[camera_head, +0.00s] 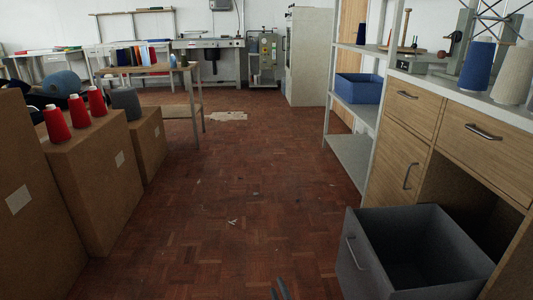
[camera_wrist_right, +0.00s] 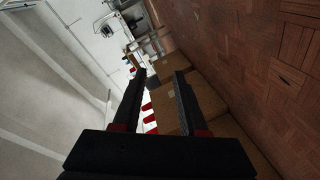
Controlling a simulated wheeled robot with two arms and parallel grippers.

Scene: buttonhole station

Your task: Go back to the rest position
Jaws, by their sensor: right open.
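My right gripper (camera_head: 281,290) shows only as dark fingertips at the bottom edge of the head view, above the wooden floor. In the right wrist view the right gripper (camera_wrist_right: 160,80) has two dark fingers held apart with nothing between them. Beyond the fingers lie the room, cardboard boxes and red cones, all at a distance. My left gripper is not in view.
A grey open drawer (camera_head: 357,262) juts out at the lower right from a wooden cabinet (camera_head: 484,143). Cardboard boxes (camera_head: 108,205) with red cones (camera_head: 76,112) line the left. The parquet floor (camera_head: 238,200) between is mostly clear, with small scraps.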

